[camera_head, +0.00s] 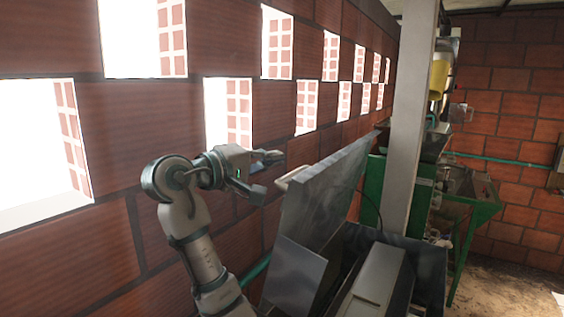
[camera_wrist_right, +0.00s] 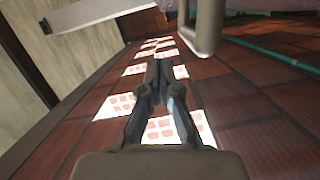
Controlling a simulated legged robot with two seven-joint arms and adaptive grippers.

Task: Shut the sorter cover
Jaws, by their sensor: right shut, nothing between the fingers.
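The sorter cover (camera_head: 325,195) is a flat grey metal panel in the head view. It stands raised and tilted above the dark sorter body (camera_head: 425,262), so it is open. A pale handle-like bar (camera_head: 293,178) shows at its left edge. My right gripper (camera_head: 267,172) is left of the cover, between it and the brick wall, close to the bar but apart from it. In the right wrist view my right gripper (camera_wrist_right: 159,68) has its fingertips together with nothing between them. A pale curved bar (camera_wrist_right: 205,28) is beyond the fingers there. My left gripper is not in view.
A brick wall (camera_head: 130,130) with bright openings runs along the left, close to my right arm. A grey post (camera_head: 407,130) stands behind the sorter. Green-framed machinery (camera_head: 470,215) is farther back right. Open floor (camera_head: 510,285) shows at lower right.

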